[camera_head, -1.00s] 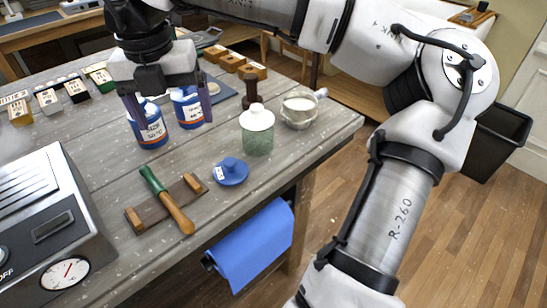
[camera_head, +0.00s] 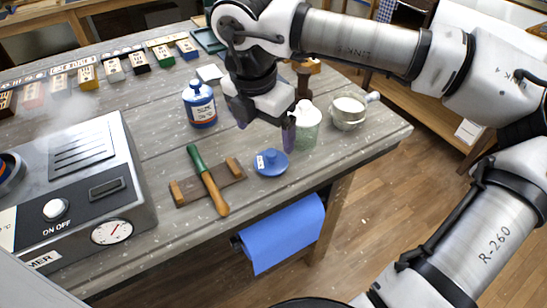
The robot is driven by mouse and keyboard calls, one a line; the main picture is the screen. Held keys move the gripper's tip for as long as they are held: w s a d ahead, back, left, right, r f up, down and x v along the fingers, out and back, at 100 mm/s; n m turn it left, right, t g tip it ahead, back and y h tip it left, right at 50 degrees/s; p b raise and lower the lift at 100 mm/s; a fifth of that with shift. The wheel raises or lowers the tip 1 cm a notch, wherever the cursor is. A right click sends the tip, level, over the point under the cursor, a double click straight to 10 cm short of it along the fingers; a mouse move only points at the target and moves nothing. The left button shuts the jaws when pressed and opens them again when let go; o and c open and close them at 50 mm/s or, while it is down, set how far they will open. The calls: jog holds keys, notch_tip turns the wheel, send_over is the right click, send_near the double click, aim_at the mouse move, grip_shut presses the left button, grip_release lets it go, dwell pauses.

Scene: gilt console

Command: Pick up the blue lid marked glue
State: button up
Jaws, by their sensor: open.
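The blue lid (camera_head: 270,162) lies on the grey wooden table with its round knob up. A small white label shows on its left side; I cannot read it. My gripper (camera_head: 266,134) is open and empty, with its fingers pointing down above and just behind the lid. The purple right finger overlaps the green jar in the picture. The left finger is partly hidden by the gripper body. The lid is in clear view and apart from the fingers.
A green jar with white top (camera_head: 307,125) stands right of the lid, and a pale pot (camera_head: 348,111) beyond it. The table's front edge is near.

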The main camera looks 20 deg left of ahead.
aim_at(271, 152)
jog(key=shift+w+d+f+p, duration=0.2)
jog(key=shift+f+p, duration=0.15)
jog(key=shift+f, duration=0.9)
jog(key=shift+w+d+f+p, duration=0.1)
jog(key=shift+w+f+p, duration=0.2)
jog(key=shift+f, duration=1)
jog(key=shift+w+d+f+p, duration=0.15)
jog(key=shift+f+p, duration=0.25)
jog(key=shift+f, duration=0.85)
jog(key=c, duration=1)
